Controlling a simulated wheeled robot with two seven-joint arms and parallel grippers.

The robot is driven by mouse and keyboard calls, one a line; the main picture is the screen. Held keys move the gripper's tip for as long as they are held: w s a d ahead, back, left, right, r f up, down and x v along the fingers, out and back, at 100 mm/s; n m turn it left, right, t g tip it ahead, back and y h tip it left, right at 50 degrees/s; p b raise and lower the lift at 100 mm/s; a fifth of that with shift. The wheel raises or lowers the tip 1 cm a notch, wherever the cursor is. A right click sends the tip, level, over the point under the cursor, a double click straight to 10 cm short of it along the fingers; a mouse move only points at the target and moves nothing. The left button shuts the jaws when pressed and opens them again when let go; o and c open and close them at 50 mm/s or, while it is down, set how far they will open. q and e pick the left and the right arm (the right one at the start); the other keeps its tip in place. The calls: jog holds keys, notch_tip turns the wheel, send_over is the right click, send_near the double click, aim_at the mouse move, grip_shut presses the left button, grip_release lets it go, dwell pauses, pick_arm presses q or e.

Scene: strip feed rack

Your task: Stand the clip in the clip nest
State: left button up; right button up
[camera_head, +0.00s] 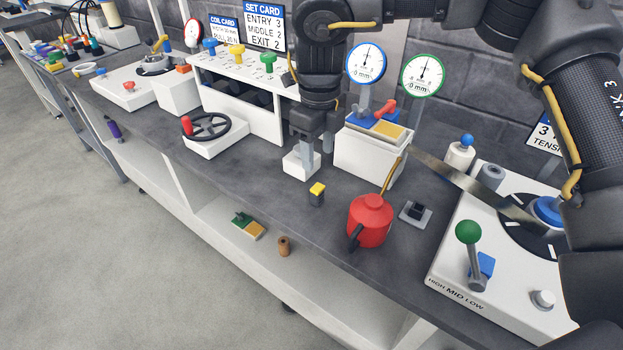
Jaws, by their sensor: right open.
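A small dark block with a yellow top (317,195), which looks like the clip, stands upright on the dark bench top. A small grey plate with a black raised part (415,213), which looks like the clip nest, lies to its right, beyond the red oil can; I cannot be sure of either name. My right gripper (318,154) points down with its fingers apart and nothing seen between them. It is behind the yellow-topped block in the picture, close to a small white block (298,166); whether they touch is unclear. My left gripper is not in view.
The red can (370,220) with a long spout stands between the yellow-topped block and the plate. A white box with a blue and yellow top (368,155) and dial gauges are behind. A metal strip (475,187) reaches the white machine (500,270). The front bench edge is nearby.

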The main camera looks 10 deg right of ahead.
jog(key=s, duration=0.1)
send_over(318, 189)
notch_tip(318, 189, down, 5)
jog(key=shift+w+f, duration=0.1)
jog(key=shift+w, duration=0.05)
jog(key=shift+s, duration=0.2)
